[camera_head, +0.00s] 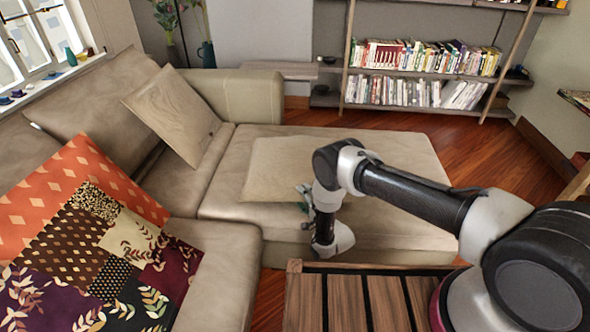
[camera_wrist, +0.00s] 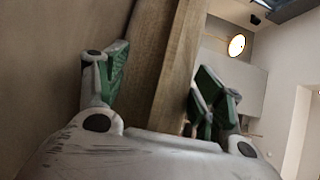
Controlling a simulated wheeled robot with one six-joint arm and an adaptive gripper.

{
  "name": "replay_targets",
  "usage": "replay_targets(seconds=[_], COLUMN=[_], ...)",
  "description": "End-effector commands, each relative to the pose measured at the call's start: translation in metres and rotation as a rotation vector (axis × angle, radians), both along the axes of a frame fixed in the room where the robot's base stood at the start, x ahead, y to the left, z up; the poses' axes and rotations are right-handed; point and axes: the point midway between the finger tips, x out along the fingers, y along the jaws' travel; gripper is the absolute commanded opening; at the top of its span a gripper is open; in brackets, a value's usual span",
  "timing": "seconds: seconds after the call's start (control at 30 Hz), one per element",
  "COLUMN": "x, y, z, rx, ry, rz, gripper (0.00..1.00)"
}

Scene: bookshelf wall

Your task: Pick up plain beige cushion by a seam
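The plain beige cushion (camera_head: 280,165) lies flat on the chaise part of the sofa in the head view. My gripper (camera_head: 305,197) is low at the cushion's right side, with the arm reaching in from the right. In the wrist view, the green-padded fingers of my gripper (camera_wrist: 165,70) stand apart. A tan band (camera_wrist: 160,85) runs between them and looks like the cushion's edge. I cannot tell whether either finger touches it. The wrist hides part of the cushion's near right side.
A second beige, wood-patterned cushion (camera_head: 172,115) leans on the sofa back. A slatted wooden table (camera_head: 345,302) stands in front. Bookshelves (camera_head: 425,75) fill the back wall.

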Motion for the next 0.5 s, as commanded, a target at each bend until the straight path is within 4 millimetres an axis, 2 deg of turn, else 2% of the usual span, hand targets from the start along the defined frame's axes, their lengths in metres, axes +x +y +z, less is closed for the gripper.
replay_targets(seconds=[0.03,0.07,0.3,0.5], x=[0.0000,-0.0001,0.0001,0.0008], y=[0.0000,-0.0001,0.0001,0.0006], z=[0.0001,0.0001,0.0004,0.0019], rx=[0.000,0.000,0.001,0.002], ry=[0.000,0.000,-0.001,-0.005], rz=[0.000,0.000,0.000,0.000], gripper=[0.51,0.46,0.02,0.00])
